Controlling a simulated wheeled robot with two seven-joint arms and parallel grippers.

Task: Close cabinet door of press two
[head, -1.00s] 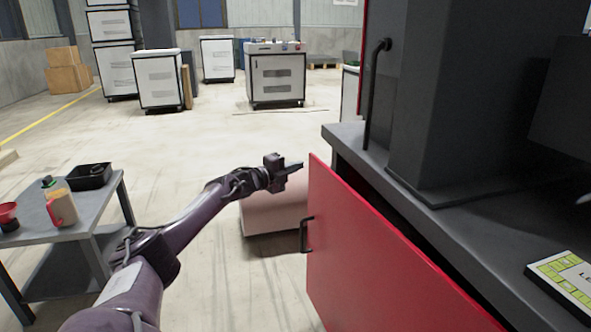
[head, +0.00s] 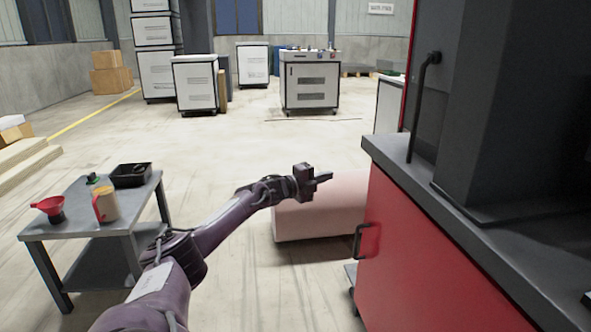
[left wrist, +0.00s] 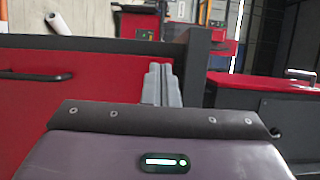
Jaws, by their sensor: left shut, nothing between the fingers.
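The red cabinet door (head: 420,255) of the press stands at the right of the head view, with a dark bar handle (head: 365,240) near its left edge. Its top edge runs along under the grey worktop, and no open gap shows there. My left gripper (head: 323,178) is shut and empty, to the left of the door and apart from it in the picture. In the left wrist view its grey fingers (left wrist: 160,84) lie together in front of a red panel with a dark border. Whether they touch anything cannot be told. My right gripper is out of view.
The grey worktop (head: 412,180) carries the press's dark column. A pale pink block (head: 330,215) lies on the floor behind my left gripper. Open floor lies between.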

